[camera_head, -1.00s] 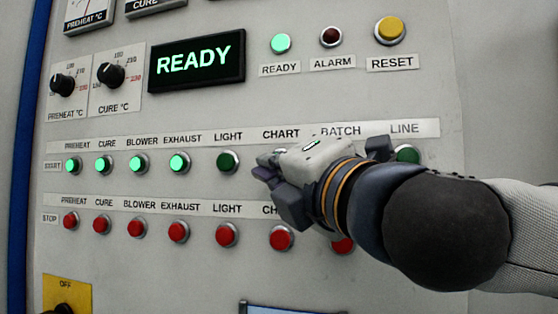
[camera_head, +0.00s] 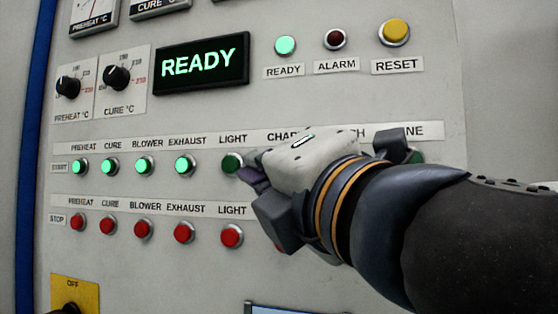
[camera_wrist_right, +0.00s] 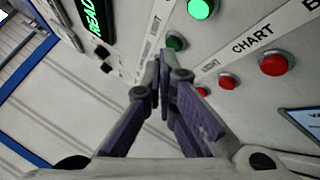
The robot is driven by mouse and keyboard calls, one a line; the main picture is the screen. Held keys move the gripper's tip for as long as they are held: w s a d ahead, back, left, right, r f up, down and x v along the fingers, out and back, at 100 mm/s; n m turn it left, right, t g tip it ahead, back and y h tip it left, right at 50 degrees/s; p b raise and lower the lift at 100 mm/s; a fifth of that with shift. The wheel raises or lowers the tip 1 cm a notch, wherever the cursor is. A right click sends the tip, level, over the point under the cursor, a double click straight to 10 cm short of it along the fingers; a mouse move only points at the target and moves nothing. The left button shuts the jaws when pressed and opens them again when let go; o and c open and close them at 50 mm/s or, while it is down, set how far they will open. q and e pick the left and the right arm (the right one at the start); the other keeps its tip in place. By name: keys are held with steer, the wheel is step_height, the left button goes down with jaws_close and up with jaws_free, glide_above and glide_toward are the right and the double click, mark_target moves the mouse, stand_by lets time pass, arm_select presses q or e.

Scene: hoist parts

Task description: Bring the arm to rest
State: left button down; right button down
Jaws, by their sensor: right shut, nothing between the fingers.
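My right gripper (camera_head: 252,177) is shut with its fingers together and empty. In the head view it is in front of the control panel, just below and right of the dark green LIGHT start button (camera_head: 232,163). It hides the CHART and BATCH start buttons and much of the lower row's right part. In the right wrist view the closed fingertips (camera_wrist_right: 160,78) point toward the panel, with no clear contact visible. That view also shows a lit green button (camera_wrist_right: 200,8) beside the dark green LIGHT one. My left gripper is not in view.
The panel (camera_head: 130,255) carries lit PREHEAT, CURE, BLOWER and EXHAUST start buttons and a row of red stop buttons (camera_head: 143,229). A READY display (camera_head: 201,62), two knobs and a yellow RESET button (camera_head: 394,32) are above. A yellow OFF switch plate (camera_head: 75,291) is lower left.

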steer(key=shift+s, duration=0.2)
stand_by(0.5)
